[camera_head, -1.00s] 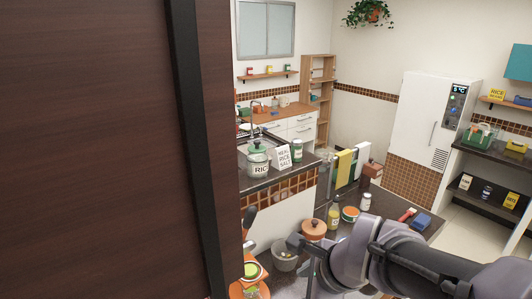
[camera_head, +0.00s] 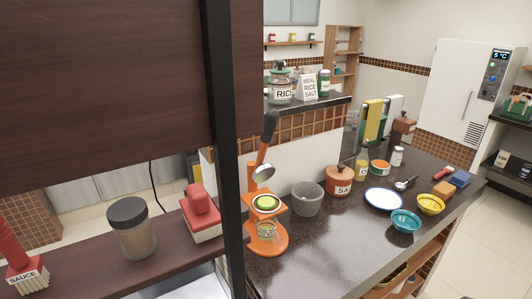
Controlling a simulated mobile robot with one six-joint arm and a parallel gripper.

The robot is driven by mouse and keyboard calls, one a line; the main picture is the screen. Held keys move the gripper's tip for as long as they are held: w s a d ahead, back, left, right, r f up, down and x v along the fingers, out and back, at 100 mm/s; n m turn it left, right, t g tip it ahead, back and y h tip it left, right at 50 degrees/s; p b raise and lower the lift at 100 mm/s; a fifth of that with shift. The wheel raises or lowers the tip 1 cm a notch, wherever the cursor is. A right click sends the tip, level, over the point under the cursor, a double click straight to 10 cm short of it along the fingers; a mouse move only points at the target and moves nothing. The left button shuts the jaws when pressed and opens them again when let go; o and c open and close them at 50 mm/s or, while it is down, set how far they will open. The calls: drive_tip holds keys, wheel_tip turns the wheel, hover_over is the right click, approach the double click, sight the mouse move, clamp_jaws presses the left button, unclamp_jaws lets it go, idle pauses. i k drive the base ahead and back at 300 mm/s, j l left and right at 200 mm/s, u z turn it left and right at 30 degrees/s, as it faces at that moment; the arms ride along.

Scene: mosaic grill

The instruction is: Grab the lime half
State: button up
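What looks like the lime half (camera_head: 266,203), a round piece with a green rim and yellowish face, sits on the upper part of an orange press-like stand (camera_head: 268,240) on the dark counter. My gripper is not in view.
A dark panel and post (camera_head: 222,150) stand close on the left. The counter's front (camera_head: 300,262) is clear.

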sight(264, 202)
drive_tip(key=i+j+u, duration=0.15)
drive_tip(key=u, duration=0.25)
drive_tip(key=i+u, duration=0.45)
drive_tip(key=k, duration=0.1)
